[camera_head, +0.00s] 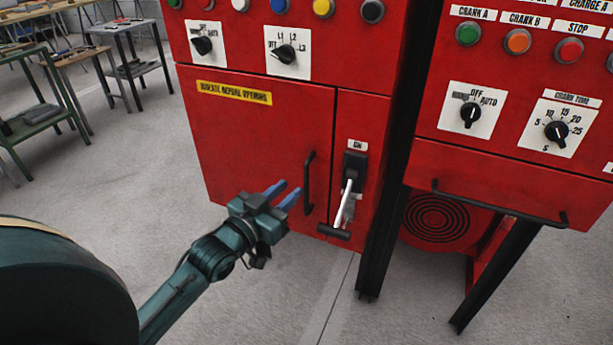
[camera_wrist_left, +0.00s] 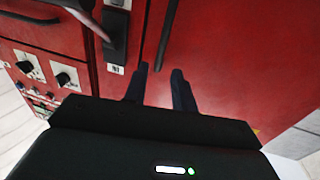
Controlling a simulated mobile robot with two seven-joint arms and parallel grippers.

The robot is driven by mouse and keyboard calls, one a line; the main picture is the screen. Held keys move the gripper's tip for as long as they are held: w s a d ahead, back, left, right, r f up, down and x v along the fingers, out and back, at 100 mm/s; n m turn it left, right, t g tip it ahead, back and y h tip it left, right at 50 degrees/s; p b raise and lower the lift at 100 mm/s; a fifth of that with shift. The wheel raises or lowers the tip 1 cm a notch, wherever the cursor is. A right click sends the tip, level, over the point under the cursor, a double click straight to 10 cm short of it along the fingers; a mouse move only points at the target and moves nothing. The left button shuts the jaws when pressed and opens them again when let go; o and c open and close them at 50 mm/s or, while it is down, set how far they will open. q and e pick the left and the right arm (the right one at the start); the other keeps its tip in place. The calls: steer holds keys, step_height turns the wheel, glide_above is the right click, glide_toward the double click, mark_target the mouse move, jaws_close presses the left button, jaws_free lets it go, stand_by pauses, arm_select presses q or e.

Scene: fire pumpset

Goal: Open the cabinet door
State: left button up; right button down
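The red cabinet door (camera_head: 250,135) carries a yellow label and looks shut in the head view. Its black vertical bar handle (camera_head: 309,183) is near its right edge. My left gripper (camera_head: 290,188) is in front of the door's lower part, just left of the handle. Its blue fingers are apart with nothing between them. In the left wrist view the fingers (camera_wrist_left: 159,76) point at the red door (camera_wrist_left: 225,60), and the handle (camera_wrist_left: 168,32) is just beyond them. The gripper does not appear to touch the handle. My right gripper is not in view.
A lever switch (camera_head: 348,195) with a grey handle is right of the door handle. A dark frame post (camera_head: 395,170) separates this cabinet from a second red panel (camera_head: 480,170) with knobs and a long bar. Work tables (camera_head: 130,60) stand far left. The floor between is clear.

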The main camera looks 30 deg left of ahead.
mark_target(305, 176)
arm_select(q)
steer(key=w, duration=0.5)
steer(key=w+d, duration=0.1)
steer(key=w, duration=0.1)
steer(key=shift+w+b, duration=0.3)
jaws_close()
